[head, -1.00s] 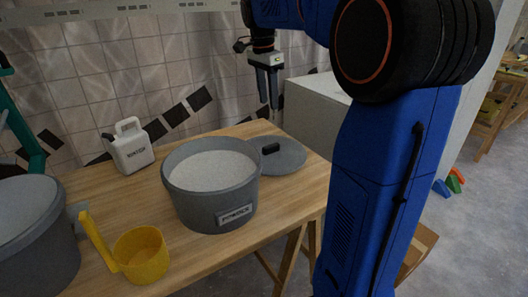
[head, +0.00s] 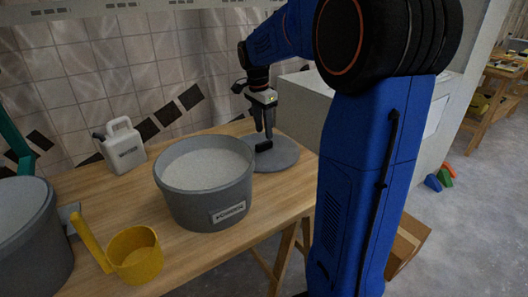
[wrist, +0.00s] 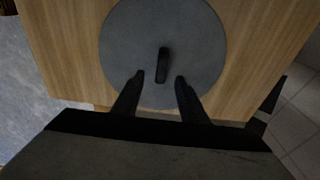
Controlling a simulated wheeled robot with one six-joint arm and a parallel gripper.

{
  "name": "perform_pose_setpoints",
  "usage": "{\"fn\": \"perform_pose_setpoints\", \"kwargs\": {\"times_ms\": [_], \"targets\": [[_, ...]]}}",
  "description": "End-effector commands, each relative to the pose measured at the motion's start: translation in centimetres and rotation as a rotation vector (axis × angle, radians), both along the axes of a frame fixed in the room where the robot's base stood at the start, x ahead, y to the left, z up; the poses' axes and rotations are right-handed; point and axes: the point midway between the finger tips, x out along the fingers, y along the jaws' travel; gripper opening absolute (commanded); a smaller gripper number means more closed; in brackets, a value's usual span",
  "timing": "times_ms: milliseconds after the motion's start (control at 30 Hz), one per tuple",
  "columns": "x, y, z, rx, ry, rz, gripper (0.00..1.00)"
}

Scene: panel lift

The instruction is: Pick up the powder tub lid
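The powder tub lid (head: 285,154) is a grey disc lying flat on the wooden table behind and right of the powder tub. Its black handle (head: 264,146) stands up from its middle. In the wrist view the lid (wrist: 205,40) fills the top centre, with the handle (wrist: 162,65) upright in the picture. My gripper (head: 264,136) is right at the handle in the head view. In the wrist view my gripper (wrist: 160,74) is open, with one finger on each side of the handle's near end and gaps between. The grey powder tub (head: 190,200) is open and full of pale powder.
A white water jug (head: 122,148) stands at the back left of the table (head: 190,250). A yellow scoop (head: 134,255) and another large grey tub (head: 30,250) are at the front left. A pale box-like unit (head: 305,105) stands behind the lid.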

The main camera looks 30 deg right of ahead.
Motion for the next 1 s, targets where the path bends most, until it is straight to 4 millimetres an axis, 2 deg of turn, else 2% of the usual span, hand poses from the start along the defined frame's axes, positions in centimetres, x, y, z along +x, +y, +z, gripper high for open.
{"fn": "perform_pose_setpoints", "kwargs": {"times_ms": [333,667,800,833,1000], "targets": [[0.3,0.0,-4.3,0.001,0.003,0.0,0.39],[0.3,-0.1,-4.9,0.0,0.001,0.0,0.39],[0.3,-0.1,-4.9,0.0,0.001,0.0,0.06],[0.3,-0.1,-4.9,0.0,0.001,0.0,0.0],[0.3,-0.1,-4.8,0.0,0.001,0.0,0.0]]}}
